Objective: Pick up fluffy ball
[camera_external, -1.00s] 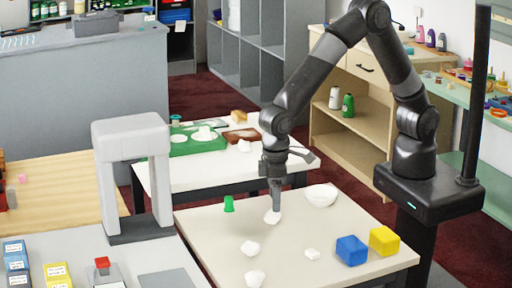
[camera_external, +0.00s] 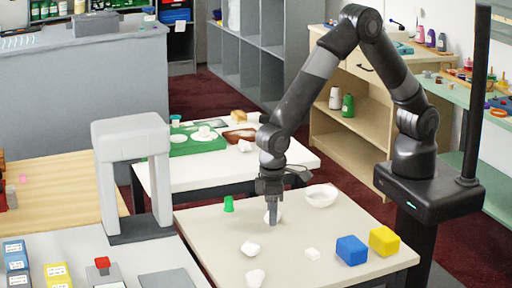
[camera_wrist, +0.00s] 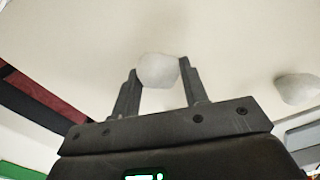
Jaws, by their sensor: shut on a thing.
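A small white, roundish lump, which I take as the fluffy ball (camera_wrist: 158,70), sits between my gripper's two fingers in the wrist view. My gripper (camera_external: 273,218) points down at the light table (camera_external: 225,232) and is shut on it. In the external view the fingers hide most of the ball, and only its white edges show beside them. The ball is at or very near the table top; I cannot tell whether it touches.
More white lumps (camera_external: 250,248) lie at the table's front left, with a small white piece (camera_external: 313,253) to their right. A blue block (camera_external: 351,250) and a yellow block (camera_external: 384,240) stand at the right. A white bowl (camera_external: 321,196) and a green cup (camera_external: 229,204) are farther back.

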